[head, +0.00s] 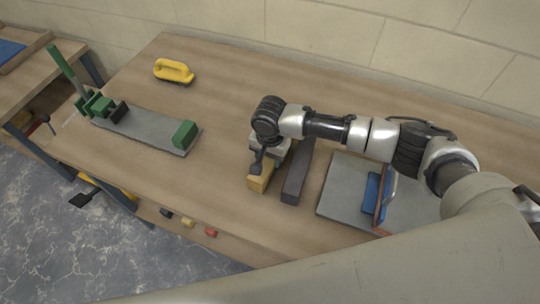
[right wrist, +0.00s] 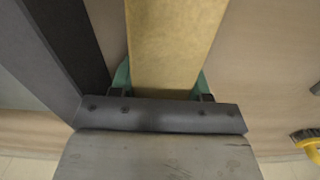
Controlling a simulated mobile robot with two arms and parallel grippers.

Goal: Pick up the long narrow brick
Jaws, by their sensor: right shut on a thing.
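A narrow yellow-tan brick (head: 261,178) lies on the wooden bench, and it runs away between my fingers in the right wrist view (right wrist: 172,45). My right gripper (head: 258,164) comes down on it from above and is shut on it, with a green finger pad on each side in the right wrist view (right wrist: 161,82). The gripper hides part of the brick. A long dark grey bar-shaped brick (head: 297,174) lies right beside it, and in the right wrist view it is on the left (right wrist: 55,45). My left gripper is not in view.
Right of the dark brick is a grey board (head: 340,190) with a blue-faced tool (head: 372,200) on it. A yellow-handled float (head: 174,71) lies at the back left. A grey plate with green blocks (head: 150,130) lies at the left. Bench between is clear.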

